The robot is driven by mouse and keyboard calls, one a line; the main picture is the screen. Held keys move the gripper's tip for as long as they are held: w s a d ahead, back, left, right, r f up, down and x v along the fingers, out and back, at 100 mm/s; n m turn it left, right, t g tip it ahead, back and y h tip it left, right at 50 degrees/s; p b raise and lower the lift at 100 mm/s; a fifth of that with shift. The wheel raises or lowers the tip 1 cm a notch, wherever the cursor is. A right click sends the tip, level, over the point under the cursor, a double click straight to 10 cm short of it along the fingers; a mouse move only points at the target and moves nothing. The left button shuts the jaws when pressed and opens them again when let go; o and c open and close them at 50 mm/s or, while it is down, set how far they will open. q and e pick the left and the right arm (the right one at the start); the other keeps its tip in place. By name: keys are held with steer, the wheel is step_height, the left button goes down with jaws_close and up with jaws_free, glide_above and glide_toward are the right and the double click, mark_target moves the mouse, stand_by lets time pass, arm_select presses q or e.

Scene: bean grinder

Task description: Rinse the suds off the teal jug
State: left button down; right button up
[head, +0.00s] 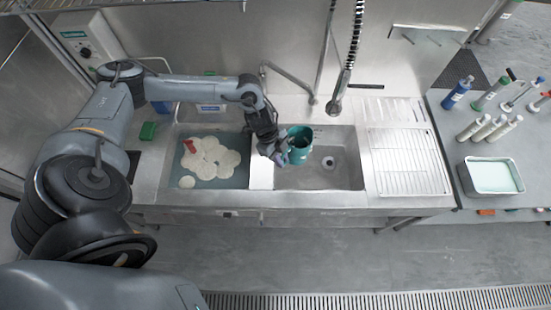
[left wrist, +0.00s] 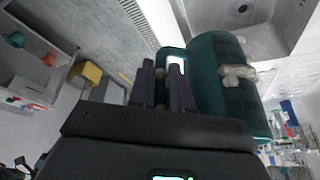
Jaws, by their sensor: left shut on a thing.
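The teal jug (head: 299,146) is held over the right sink basin, at its left side in the head view. My left gripper (head: 279,155) is beside the jug, shut on its handle. In the left wrist view the jug (left wrist: 227,95) shows close up, with whitish suds on its side. The left gripper's fingers (left wrist: 162,85) are at the handle there. A tap spout (head: 290,78) reaches over from behind the sink, and a hanging spray hose (head: 345,75) is to its right. My right gripper is not in view.
The left basin holds cloudy water with foam (head: 212,157). A ribbed drainboard (head: 407,160) lies right of the sinks and looks clear. A side counter carries several bottles (head: 458,92) and a tray of pale green liquid (head: 493,176). A green sponge (head: 148,131) sits at the left edge.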

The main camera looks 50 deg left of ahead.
mark_target(306, 144)
arm_select(q)
steer(key=w+b, duration=0.2)
steer(key=w+f+b, duration=0.1)
steer(key=w, duration=0.2)
steer(key=w+b, duration=0.2)
steer(key=shift+w+f+b, duration=0.3)
steer(key=shift+w+f, duration=0.05)
steer(key=shift+w+f+b, duration=0.15)
steer(key=shift+w+b, duration=0.15)
steer(key=shift+w, duration=0.6)
steer(key=shift+w+f+b, duration=0.1)
steer(key=shift+w+b, duration=0.15)
steer(key=shift+w, duration=0.65)
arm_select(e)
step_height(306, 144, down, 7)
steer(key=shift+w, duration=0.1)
